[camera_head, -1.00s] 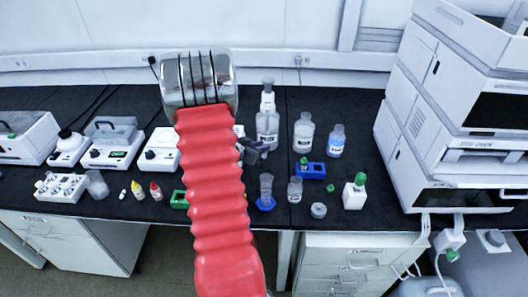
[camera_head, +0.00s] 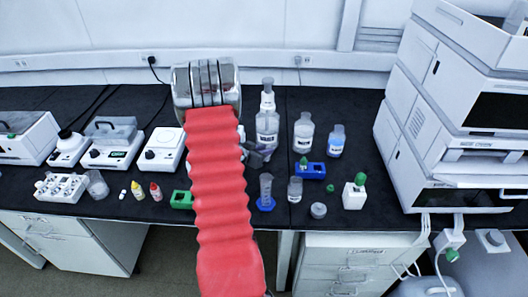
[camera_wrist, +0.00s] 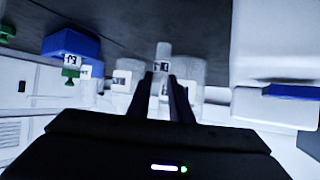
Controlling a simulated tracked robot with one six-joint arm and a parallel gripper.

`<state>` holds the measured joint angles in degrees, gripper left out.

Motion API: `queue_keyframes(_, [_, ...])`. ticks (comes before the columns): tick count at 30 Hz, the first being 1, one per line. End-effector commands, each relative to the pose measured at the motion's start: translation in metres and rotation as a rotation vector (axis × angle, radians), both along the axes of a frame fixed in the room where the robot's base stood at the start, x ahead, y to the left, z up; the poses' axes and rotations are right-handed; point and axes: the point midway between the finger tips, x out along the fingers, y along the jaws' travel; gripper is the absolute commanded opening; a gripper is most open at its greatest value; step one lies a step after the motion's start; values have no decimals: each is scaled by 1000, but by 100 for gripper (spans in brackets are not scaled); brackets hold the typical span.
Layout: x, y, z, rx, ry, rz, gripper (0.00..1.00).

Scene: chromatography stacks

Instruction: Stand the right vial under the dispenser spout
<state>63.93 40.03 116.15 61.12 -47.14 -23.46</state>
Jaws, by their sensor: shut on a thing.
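My gripper (camera_wrist: 161,84) is shut on a small pale vial (camera_wrist: 162,50) with a dark-marked label, which stands out past the fingertips in the wrist view. In the head view my gripper (camera_head: 257,154) is mostly behind my red arm, and the held vial cannot be made out there. The white dispenser bottle (camera_head: 267,126) with its pump top stands just beyond the gripper. Its spout is not clear. A blue rack (camera_head: 311,175) stands to the right, holding a green-capped vial (camera_head: 304,162); the rack (camera_wrist: 67,42) also shows upper left in the wrist view.
Two bottles (camera_head: 303,132) (camera_head: 336,142) stand behind the rack. A blue-based cylinder (camera_head: 266,190), a small bottle (camera_head: 295,189), a grey disc (camera_head: 318,210) and a green-capped white bottle (camera_head: 355,192) line the front. The tall instrument stack (camera_head: 455,130) fills the right.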

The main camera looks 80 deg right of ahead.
Motion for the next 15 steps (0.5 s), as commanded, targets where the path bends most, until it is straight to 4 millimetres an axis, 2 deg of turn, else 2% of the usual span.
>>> queue_keyframes(9, [0, 0, -2, 0, 0, 0, 0])
queue_keyframes(10, [0, 0, -2, 0, -1, 0, 20])
queue_keyframes(15, [0, 0, -2, 0, -1, 0, 32])
